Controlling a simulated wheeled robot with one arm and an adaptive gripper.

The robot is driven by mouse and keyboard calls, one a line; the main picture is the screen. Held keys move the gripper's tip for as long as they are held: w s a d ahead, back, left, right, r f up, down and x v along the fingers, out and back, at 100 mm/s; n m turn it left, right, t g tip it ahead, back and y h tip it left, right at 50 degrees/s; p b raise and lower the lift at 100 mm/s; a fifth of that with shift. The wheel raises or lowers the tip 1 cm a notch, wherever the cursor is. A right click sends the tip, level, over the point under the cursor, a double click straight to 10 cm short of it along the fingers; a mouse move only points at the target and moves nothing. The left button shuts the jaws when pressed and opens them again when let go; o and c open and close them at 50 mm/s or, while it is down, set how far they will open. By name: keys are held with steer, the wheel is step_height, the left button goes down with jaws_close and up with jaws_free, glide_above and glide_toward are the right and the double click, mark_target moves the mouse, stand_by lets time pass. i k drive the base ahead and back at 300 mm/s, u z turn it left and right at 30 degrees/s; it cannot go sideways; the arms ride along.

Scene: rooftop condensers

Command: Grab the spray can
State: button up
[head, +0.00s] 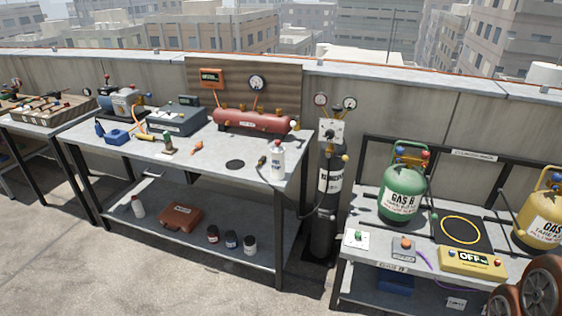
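A white can with a red top (277,161), which looks like the spray can, stands upright near the front right corner of the middle workbench (205,160). A smaller white bottle with a red cap (138,206) stands on the lower shelf of the same bench. I cannot read the labels on either. A dark fitting or nozzle (262,161) is just left of the can on the bench top. My gripper is not in view.
A red tank (252,121) lies at the bench's back. A dark gas cylinder (328,190) stands right of the bench. The right table holds a green gas bottle (403,185) and yellow scale (471,262). Large wheels (541,291) show bottom right. Floor before the middle bench is clear.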

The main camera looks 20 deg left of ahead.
mark_target(277, 153)
steer(key=k, duration=0.45)
steer(key=u, duration=0.5)
steer(key=i, duration=0.6)
steer(key=u, duration=0.95)
steer(key=i, duration=1.4)
steer(key=u, duration=0.4)
